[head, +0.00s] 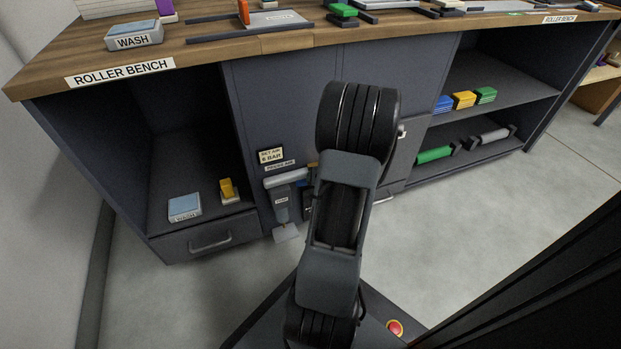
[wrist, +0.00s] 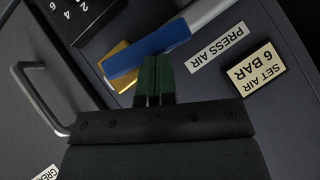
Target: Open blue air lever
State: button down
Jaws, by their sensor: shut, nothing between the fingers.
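The blue air lever (wrist: 150,50) is a flat blue bar in the wrist view. It runs slantwise from lower left to upper right, by a brass-coloured part (wrist: 119,56) of the valve. My gripper (wrist: 154,62) has dark green fingers, shut with nothing between them. Their tips are at the lower edge of the lever near its middle and overlap it in the picture. I cannot tell whether they touch it. In the head view my own arm hides the gripper and most of the lever.
A light grey pipe (head: 286,180) runs beside the lever. A PRESS AIR label (wrist: 216,48) and a SET AIR 6 BAR plate (wrist: 253,71) are to the right in the wrist view. A drawer handle (wrist: 38,98) is at left. A dark numbered box (wrist: 72,14) is close above.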

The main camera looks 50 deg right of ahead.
jog(key=shift+d, duration=0.1)
jog(key=s+a+r+p, duration=0.2)
jog(key=s+r+p, duration=0.3)
jog(key=r, duration=0.5)
jog(key=shift+s+r, duration=0.4)
jog(key=shift+s, duration=0.7)
